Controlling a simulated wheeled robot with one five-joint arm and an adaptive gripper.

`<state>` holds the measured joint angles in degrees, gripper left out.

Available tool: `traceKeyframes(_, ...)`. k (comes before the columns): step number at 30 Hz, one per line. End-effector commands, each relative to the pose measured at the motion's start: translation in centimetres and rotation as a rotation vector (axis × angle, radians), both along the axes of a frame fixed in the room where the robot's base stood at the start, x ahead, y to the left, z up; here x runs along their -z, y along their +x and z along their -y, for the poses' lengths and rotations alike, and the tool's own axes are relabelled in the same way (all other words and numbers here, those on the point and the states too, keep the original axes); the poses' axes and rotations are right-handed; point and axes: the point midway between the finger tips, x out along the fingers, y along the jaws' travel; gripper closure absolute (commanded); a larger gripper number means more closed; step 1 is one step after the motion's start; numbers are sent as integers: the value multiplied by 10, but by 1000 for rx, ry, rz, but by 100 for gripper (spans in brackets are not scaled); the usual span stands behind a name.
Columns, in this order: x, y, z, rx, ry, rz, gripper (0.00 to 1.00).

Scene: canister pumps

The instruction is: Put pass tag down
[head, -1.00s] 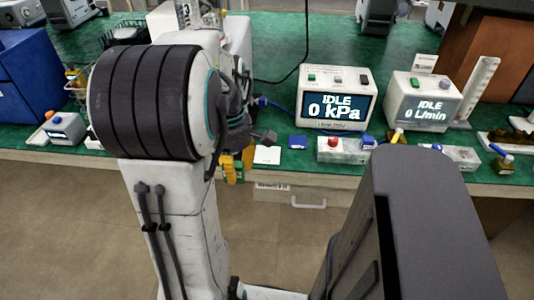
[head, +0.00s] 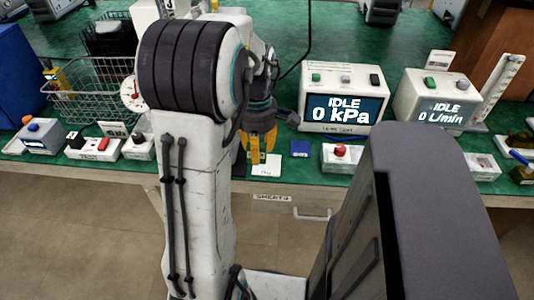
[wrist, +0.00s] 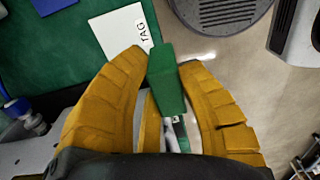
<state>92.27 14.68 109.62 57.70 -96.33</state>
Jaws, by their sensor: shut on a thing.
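My gripper (head: 262,150) has yellow fingers and is shut on a small green tag (wrist: 167,80), seen between the fingertips in the wrist view (wrist: 165,58). The tag is hard to make out in the head view. A white card (wrist: 124,32) marked TAG lies just beyond the fingertips in the wrist view. The card (head: 266,171) lies near the front edge of the green bench, and the fingers overlap its upper left part in the head view. I cannot tell the tag's height above the bench.
A blue square (head: 300,148) lies right of the card. A box with a red button (head: 340,151) and a 0 kPa unit (head: 343,97) stand farther right. A wire basket (head: 88,98) and small boxes are on the left. A drawer handle (head: 312,215) sits below the bench edge.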

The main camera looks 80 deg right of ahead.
Motion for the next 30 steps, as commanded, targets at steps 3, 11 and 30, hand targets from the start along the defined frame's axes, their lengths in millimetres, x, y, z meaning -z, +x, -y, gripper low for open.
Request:
traceKeyframes(3,13,-6,21,1,2,1,100)
traceKeyframes(11,30,-14,50,0,0,1,100)
traceKeyframes(30,74,-16,56,0,-1,1,100)
